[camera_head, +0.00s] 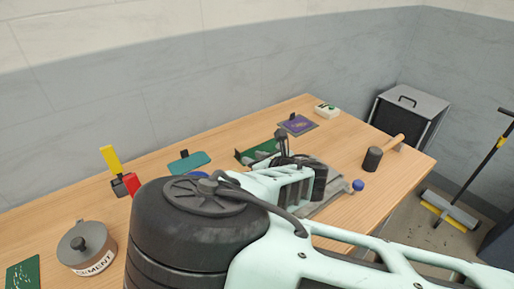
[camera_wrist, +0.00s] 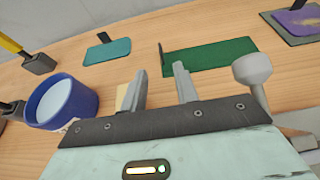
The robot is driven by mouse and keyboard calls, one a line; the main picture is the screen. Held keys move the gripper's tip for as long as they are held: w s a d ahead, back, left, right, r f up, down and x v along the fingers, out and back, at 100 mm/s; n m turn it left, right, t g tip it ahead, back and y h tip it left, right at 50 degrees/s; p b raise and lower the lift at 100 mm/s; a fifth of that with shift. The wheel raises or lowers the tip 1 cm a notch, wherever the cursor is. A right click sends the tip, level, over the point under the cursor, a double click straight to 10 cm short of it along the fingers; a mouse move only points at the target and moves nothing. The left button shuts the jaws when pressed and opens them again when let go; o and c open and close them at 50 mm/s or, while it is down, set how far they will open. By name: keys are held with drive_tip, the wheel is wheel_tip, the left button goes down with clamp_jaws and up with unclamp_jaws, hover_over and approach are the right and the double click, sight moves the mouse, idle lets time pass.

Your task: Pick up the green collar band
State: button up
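The dark green collar band (camera_wrist: 212,57) lies flat on the wooden table in the wrist view, with a dark upright tab at its left end. In the head view the band (camera_head: 262,149) shows just behind my arm's end, partly covered by it. My gripper (camera_wrist: 161,70) is open and empty, its two grey fingers apart and pointing toward the band's near edge. The fingertips appear short of the band; their height above the table is hard to tell.
A blue cup (camera_wrist: 62,103) stands left of my gripper, and a grey knobbed post (camera_wrist: 252,72) right of it. A teal band (camera_wrist: 107,50) and purple piece (camera_wrist: 297,22) lie nearby. A mallet (camera_head: 374,157) and cement pot (camera_head: 87,247) are on the table (camera_head: 330,148).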

sight(239, 153)
drive_tip(key=p+x, duration=0.1)
drive_tip(key=x, duration=0.7)
drive_tip(key=shift+w+a+p, duration=0.15)
drive_tip(key=shift+w+p, duration=0.05)
drive_tip(key=shift+p, duration=0.1)
drive_tip(key=shift+f, duration=0.1)
clamp_jaws()
